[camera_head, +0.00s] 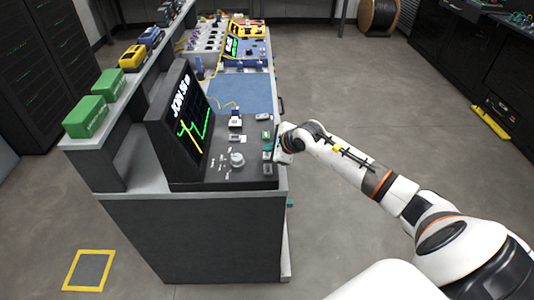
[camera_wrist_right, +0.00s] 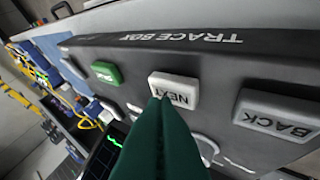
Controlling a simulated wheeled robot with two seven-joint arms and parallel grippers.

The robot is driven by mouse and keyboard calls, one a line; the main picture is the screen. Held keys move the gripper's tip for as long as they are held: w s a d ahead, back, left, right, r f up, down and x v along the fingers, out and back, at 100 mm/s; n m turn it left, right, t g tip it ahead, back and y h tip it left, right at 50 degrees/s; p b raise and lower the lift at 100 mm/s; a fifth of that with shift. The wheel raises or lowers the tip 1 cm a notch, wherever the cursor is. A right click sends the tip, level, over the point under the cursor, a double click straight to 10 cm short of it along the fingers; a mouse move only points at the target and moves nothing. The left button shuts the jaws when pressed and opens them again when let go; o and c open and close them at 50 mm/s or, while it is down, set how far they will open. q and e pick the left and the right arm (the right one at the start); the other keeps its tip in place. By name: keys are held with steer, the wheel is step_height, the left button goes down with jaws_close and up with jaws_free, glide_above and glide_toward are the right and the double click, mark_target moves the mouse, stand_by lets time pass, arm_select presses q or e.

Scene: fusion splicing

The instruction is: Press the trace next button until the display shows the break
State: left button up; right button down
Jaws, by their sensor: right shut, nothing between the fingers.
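In the head view my right gripper (camera_head: 274,147) is at the right edge of the console. The display (camera_head: 186,122) stands tilted on the console, reading "JOIN" with a distance that is hard to read, above a yellow and green trace. My left gripper is not in view.
A knob (camera_head: 237,159) and small controls sit on the console. Behind are a blue mat (camera_head: 240,93) and yellow and blue devices (camera_head: 246,40). Green boxes (camera_head: 88,116) stand on the shelf at left. The floor right of the bench is open.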

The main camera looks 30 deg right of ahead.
steer(key=shift+f+b, duration=0.4)
steer(key=shift+f, duration=0.05)
steer(key=shift+r, duration=0.1)
stand_by(0.4)
steer(key=shift+r+p, duration=0.45)
steer(key=shift+r, duration=0.35)
steer(key=shift+r+p, duration=1.45)
steer(key=shift+r, duration=1.1)
